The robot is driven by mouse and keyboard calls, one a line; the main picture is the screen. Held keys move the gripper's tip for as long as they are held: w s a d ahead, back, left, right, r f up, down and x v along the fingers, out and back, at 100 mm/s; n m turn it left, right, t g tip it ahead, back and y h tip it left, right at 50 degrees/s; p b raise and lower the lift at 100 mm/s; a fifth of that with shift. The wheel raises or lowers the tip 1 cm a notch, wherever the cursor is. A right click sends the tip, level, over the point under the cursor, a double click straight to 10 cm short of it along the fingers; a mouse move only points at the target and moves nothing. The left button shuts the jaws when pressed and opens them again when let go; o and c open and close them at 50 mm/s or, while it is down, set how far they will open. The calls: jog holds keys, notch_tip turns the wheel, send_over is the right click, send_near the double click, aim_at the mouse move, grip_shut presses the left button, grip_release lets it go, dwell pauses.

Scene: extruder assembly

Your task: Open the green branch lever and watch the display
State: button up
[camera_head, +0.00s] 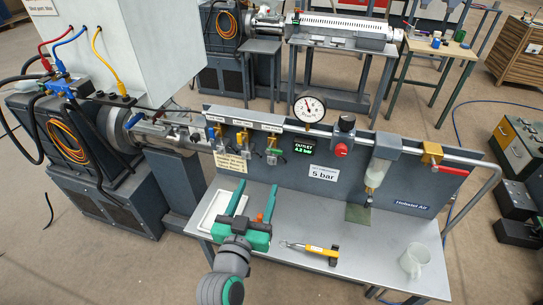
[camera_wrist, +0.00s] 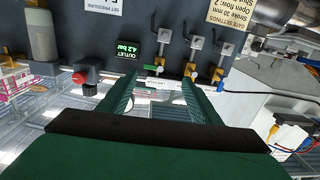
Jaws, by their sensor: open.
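The green branch lever (camera_head: 274,152) is the rightmost of three valve levers on the grey panel. It appears to lie crosswise, pointing toward the display. The outlet display (camera_head: 303,147) is dark with green digits that look like about 4.2 or 6.2 bar; the first digit is unclear. My gripper (camera_head: 256,186) is open and empty, in front of and below the valves. In the wrist view, the green lever (camera_wrist: 153,67) shows beyond the gap between my fingertips (camera_wrist: 160,78), apart from them. The display (camera_wrist: 128,50) is beyond the left finger there.
Blue (camera_head: 212,134) and yellow (camera_head: 241,138) levers hang left of the green one. A gauge (camera_head: 308,107) and red knob (camera_head: 341,150) are to its right. A white tray (camera_head: 207,214), yellow-handled tool (camera_head: 322,251) and clear mug (camera_head: 414,260) are on the bench.

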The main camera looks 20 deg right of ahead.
aim_at(274, 151)
jog(key=w+d+r+m, duration=0.1)
jog(key=w+d+r, duration=0.1)
jog(key=w+d, duration=0.5)
jog(key=shift+w+r+h, duration=0.15)
jog(key=shift+w+h, duration=0.25)
jog(key=shift+w, duration=0.85)
jog(key=shift+d, duration=0.1)
jog(key=c, duration=1)
